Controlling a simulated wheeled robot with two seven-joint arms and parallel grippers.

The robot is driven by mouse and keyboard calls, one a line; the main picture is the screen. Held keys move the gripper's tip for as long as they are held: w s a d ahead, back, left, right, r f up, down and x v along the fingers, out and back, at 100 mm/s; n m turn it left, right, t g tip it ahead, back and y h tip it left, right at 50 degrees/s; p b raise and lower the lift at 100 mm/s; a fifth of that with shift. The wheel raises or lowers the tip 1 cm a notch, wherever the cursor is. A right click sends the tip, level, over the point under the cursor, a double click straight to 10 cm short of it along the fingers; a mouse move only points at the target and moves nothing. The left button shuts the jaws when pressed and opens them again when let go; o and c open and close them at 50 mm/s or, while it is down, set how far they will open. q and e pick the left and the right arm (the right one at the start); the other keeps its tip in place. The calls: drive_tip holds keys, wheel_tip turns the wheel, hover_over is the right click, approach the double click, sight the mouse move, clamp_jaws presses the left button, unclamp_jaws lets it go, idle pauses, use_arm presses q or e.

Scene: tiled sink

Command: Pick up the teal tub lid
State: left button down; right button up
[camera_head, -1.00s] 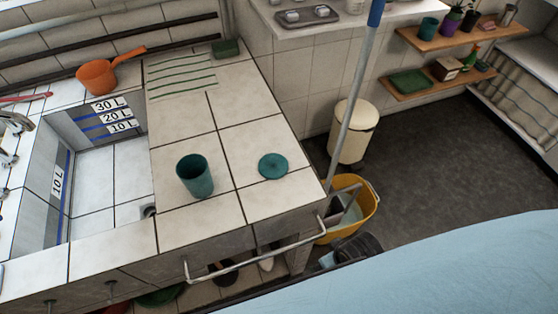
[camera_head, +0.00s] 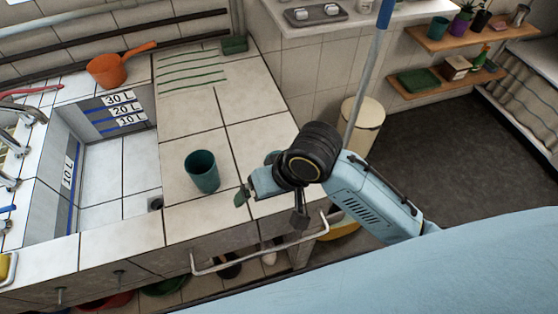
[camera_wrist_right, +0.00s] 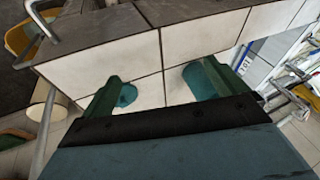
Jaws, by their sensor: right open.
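The teal tub lid (camera_head: 271,157) lies flat on the tiled counter, mostly hidden behind my right gripper and wrist in the head view. In the right wrist view the lid (camera_wrist_right: 128,95) shows just inside the left-hand finger. The teal tub (camera_head: 202,172) stands upright to the left of the lid; in the wrist view the tub (camera_wrist_right: 199,84) is partly covered by the right-hand finger. My right gripper (camera_head: 270,205) is open and empty over the counter near the lid, with its green fingers (camera_wrist_right: 161,72) spread wide. My left gripper is not in view.
The sunken sink basin (camera_head: 115,165) lies left of the tub. An orange pot (camera_head: 107,71) sits at the back left. A metal rail (camera_head: 262,257) runs along the counter's front edge. A mop handle (camera_head: 368,75) and cream bin (camera_head: 366,122) stand to the right.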

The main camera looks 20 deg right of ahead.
drive_tip(key=w+d+r+m+g+h, duration=0.1)
drive_tip(key=w+d+r+m+h, duration=0.15)
drive_tip(key=w, duration=0.35)
drive_tip(key=w+d+r+m+h, duration=0.2)
drive_tip(key=w+d+r+m, duration=0.1)
drive_tip(key=w, duration=0.2)
drive_tip(key=f, duration=0.4)
drive_tip(key=w+f+b, duration=0.1)
drive_tip(key=f, duration=0.3)
drive_tip(key=f+b, duration=0.1)
drive_tip(key=f, duration=0.4)
drive_tip(key=shift+w+d, duration=0.25)
drive_tip(key=shift+d, duration=0.15)
drive_tip(key=shift+c, duration=0.4)
drive_tip(key=c, duration=1)
